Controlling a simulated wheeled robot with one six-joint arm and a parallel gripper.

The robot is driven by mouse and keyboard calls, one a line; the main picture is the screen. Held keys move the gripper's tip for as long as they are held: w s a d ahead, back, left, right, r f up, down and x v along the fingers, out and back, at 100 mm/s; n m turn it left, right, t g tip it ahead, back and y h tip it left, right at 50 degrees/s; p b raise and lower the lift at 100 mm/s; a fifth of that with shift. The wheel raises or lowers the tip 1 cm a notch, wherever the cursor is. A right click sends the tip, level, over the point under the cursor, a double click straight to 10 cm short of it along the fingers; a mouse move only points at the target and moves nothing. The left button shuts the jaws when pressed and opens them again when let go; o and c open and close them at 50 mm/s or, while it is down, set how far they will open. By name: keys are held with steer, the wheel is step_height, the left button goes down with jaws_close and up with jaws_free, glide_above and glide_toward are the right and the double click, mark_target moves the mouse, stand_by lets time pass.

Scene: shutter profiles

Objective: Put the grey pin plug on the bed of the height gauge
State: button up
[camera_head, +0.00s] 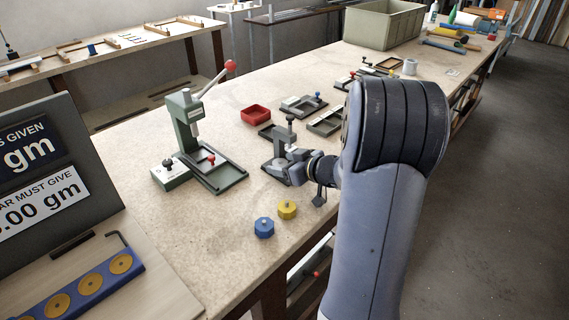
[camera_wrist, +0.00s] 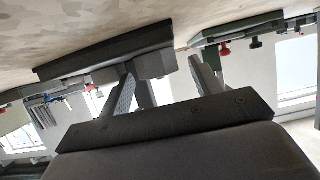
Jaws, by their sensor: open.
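The height gauge, with a dark flat base and an upright column (camera_head: 290,134), stands near the table's front edge in the head view. Its dark bed (camera_wrist: 100,50) shows in the upside-down wrist view. A grey faceted block, apparently the grey pin plug (camera_wrist: 154,65), seems to rest on that bed; in the head view it is hard to tell from the grey parts around it. My gripper (camera_head: 287,172) is low at the gauge. In the wrist view its two fingers (camera_wrist: 163,82) are apart, one on each side of the plug. Contact with the plug cannot be told.
A blue plug (camera_head: 264,228) and a yellow plug (camera_head: 287,209) stand near the front edge. A green lever press (camera_head: 188,122) stands left of the gauge. A red tray (camera_head: 256,115) and several small fixtures lie behind. Bare tabletop lies between the press and the coloured plugs.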

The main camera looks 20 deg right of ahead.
steer(key=shift+r, duration=0.15)
steer(key=shift+s+d+r, duration=0.15)
steer(key=shift+s+r, duration=0.05)
steer(key=shift+s, duration=0.05)
steer(key=p+v, duration=0.2)
steer(key=v, duration=0.9)
steer(key=shift+s, duration=0.15)
steer(key=b+x, duration=0.1)
steer(key=x, duration=0.5)
steer(key=b+x, duration=0.1)
steer(key=x, duration=0.5)
steer(key=shift+f, duration=0.3)
steer(key=shift+r, duration=0.65)
steer(key=shift+s+d+r+p, duration=0.15)
steer(key=shift+s+r+p, duration=0.2)
steer(key=shift+s+r, duration=0.05)
